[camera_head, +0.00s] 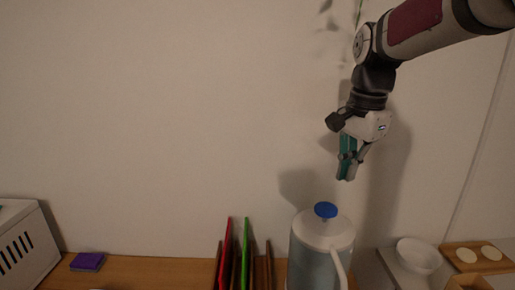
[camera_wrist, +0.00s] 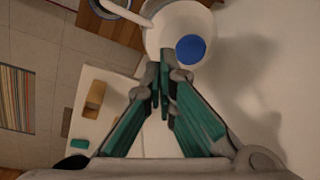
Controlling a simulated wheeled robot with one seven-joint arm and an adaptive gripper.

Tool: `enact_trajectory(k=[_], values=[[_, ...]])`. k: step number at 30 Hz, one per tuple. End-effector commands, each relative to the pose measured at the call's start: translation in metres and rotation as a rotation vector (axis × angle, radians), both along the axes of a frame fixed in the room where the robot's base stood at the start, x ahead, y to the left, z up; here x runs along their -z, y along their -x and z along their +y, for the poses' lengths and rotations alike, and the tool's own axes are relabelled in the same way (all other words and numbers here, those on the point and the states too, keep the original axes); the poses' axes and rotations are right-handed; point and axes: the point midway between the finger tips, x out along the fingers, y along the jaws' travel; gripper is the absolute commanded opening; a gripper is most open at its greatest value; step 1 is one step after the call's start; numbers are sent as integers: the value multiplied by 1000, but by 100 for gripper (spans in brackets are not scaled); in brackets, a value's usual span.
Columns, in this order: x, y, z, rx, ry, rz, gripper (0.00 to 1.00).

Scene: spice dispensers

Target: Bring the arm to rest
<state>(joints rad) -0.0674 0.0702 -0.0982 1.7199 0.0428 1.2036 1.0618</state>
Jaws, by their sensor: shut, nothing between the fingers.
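My gripper (camera_head: 347,178) points down in the head view, above and slightly right of a white pitcher (camera_head: 322,235) with a blue knob (camera_head: 325,209) on its lid. It is shut and empty, and there is a visible gap between it and the pitcher. In the wrist view the fingertips of my gripper (camera_wrist: 161,76) meet, with teal finger pads behind them. The pitcher (camera_wrist: 165,40) and its blue knob (camera_wrist: 190,48) show beyond the fingertips. My arm comes in from the upper right of the head view.
A rack holds a red board (camera_head: 225,255) and a green board (camera_head: 245,255). A white bowl (camera_head: 418,256) and a wooden tray (camera_head: 455,250) with two pale round things stand at right. A purple sponge (camera_head: 87,261) and a white slotted box (camera_head: 25,245) are at left. The wall is bare.

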Motion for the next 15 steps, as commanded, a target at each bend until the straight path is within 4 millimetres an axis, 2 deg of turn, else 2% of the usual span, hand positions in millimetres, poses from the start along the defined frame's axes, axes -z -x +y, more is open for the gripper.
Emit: enact_trajectory(k=[1,7,11,15], values=[[-7,19,-1,-67,9,-29,0],[-14,88,1,-369,75,-133,0],[-9,131,2,-562,139,-198,0],[4,175,3,-762,224,-258,0]])
